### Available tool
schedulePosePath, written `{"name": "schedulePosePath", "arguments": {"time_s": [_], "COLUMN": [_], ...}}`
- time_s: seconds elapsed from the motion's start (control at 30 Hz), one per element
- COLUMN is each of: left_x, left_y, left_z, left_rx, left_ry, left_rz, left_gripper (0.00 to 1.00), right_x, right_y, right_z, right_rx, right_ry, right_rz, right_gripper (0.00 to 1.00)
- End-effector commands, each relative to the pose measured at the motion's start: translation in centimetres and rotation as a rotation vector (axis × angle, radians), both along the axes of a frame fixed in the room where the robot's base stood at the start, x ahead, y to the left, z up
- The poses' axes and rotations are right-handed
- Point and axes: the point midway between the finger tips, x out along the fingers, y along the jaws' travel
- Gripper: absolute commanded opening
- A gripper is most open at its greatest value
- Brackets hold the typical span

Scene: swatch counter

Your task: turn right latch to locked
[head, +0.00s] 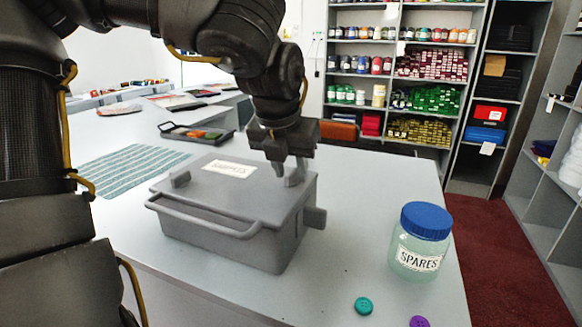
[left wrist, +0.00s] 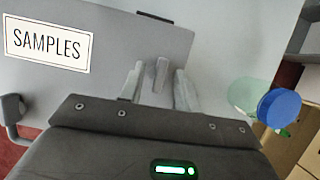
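A grey lidded box (head: 205,208) with a front handle stands on the counter. Its white label (head: 230,169) reads SAMPLES in the left wrist view (left wrist: 47,43). A small grey latch (head: 180,179) stands up at the lid's left end. The right latch (head: 293,181) is at the lid's right end, partly hidden by my left gripper (head: 288,170). In the left wrist view, the right latch (left wrist: 161,74) stands between the two fingers (left wrist: 159,86), with apparent gaps on both sides. The left gripper points down and is open around it. My right gripper is not in view.
A blue-lidded jar marked SPARES (head: 419,243) stands right of the box. A teal button (head: 363,306) and a purple button (head: 419,321) lie near the front. A striped cloth (head: 130,170) and dark tray (head: 197,133) lie behind left. Shelves stand beyond.

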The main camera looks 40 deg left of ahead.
Motion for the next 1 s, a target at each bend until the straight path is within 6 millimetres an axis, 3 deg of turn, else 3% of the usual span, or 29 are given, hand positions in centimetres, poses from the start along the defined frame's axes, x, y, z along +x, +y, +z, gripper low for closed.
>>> {"name": "schedulePosePath", "arguments": {"time_s": [0.17,0.27,0.63,1.0], "left_x": [-0.2,-0.7,-3.2,-3.9], "left_y": [-0.1,-0.3,-1.2,-1.4], "left_z": [0.8,2.2,8.7,10.0], "left_rx": [0.001,0.0,-0.001,0.0], "left_ry": [-0.003,-0.004,-0.001,0.0], "left_rz": [-0.001,-0.001,0.0,-0.001], "left_gripper": [0.33,0.33,0.33,0.33], "right_x": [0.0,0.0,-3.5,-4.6], "right_y": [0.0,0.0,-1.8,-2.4], "right_z": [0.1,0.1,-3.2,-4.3], "right_rx": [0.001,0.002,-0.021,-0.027], "right_ry": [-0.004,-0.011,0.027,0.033], "right_rz": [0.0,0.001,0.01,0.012], "right_gripper": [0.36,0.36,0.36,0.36]}}
